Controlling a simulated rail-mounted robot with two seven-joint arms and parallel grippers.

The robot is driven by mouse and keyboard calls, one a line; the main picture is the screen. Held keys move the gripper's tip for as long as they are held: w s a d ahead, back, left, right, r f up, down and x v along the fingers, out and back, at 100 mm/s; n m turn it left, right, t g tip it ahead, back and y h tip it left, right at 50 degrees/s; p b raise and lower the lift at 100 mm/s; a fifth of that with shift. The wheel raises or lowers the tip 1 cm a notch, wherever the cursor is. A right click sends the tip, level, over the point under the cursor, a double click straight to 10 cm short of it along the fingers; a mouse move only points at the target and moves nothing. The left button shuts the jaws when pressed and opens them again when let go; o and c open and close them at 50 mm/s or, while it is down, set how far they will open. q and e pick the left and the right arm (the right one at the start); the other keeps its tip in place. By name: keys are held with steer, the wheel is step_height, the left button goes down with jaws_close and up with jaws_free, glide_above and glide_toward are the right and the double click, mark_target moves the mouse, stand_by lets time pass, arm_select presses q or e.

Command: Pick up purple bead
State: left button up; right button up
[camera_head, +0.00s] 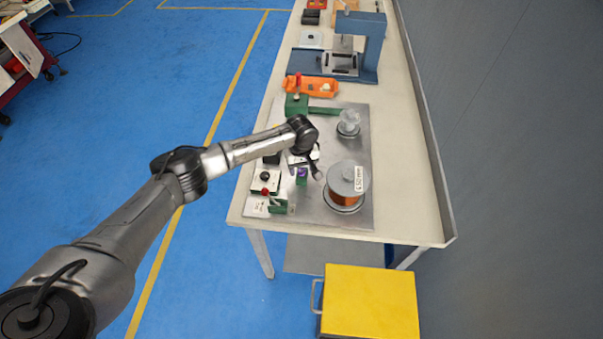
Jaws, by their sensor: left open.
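The purple bead (302,172) is small and sits at the left part of the grey metal plate (330,219) on the bench. It is just below my left gripper in the picture and partly hidden by it. My left gripper (305,172) is open, with its fingers over and around the spot of the bead. I cannot tell whether the fingers touch it. A copper wire spool (345,193) with a grey top stands to the right of the gripper. My right gripper is not in view.
A control box (264,183) with red and black knobs stands left of the gripper. A grey wall bounds the right. A yellow cabinet (370,303) stands in front.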

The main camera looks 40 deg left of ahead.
arm_select(q)
steer(key=shift+f, duration=0.6)
steer(key=c, duration=1.1)
